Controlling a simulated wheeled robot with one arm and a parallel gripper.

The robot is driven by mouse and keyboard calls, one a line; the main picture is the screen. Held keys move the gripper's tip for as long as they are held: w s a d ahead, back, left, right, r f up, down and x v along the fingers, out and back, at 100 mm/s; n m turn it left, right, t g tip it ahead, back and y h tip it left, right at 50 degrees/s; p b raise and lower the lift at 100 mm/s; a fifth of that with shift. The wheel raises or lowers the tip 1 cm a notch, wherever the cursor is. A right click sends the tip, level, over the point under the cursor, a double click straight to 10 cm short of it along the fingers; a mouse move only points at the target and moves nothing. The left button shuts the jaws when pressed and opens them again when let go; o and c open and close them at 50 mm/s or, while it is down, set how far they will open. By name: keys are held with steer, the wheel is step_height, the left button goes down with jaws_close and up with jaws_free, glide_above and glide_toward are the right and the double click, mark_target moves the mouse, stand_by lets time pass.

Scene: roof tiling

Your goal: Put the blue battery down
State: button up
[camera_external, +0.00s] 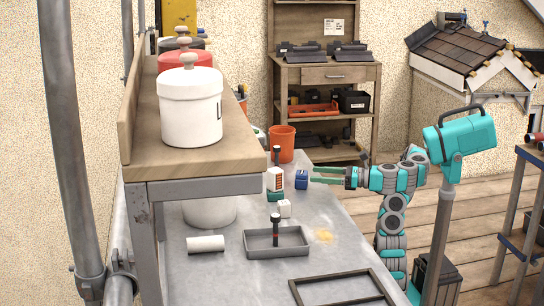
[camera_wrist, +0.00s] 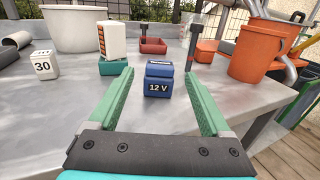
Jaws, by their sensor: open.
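The blue battery (camera_wrist: 158,84), marked 12 V, appears upright on the grey metal table (camera_wrist: 110,120) in the wrist view. In the external view the blue battery (camera_external: 301,180) is just left of my fingertips. My gripper (camera_wrist: 158,75) is open, with a green finger on each side of the battery's place in the picture. There are clear gaps on both sides and neither finger touches it. In the external view my gripper (camera_external: 315,174) reaches in from the right, low over the table. I cannot tell how far the fingertips reach alongside the battery.
A white and orange block on a green base (camera_wrist: 112,45) stands left of the battery. A white block marked 30 (camera_wrist: 44,64) is farther left. An orange bucket (camera_wrist: 262,50) stands on the right. A wooden shelf (camera_external: 200,155) overhangs the table's left side.

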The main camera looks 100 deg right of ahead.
steer(key=shift+v, duration=0.75)
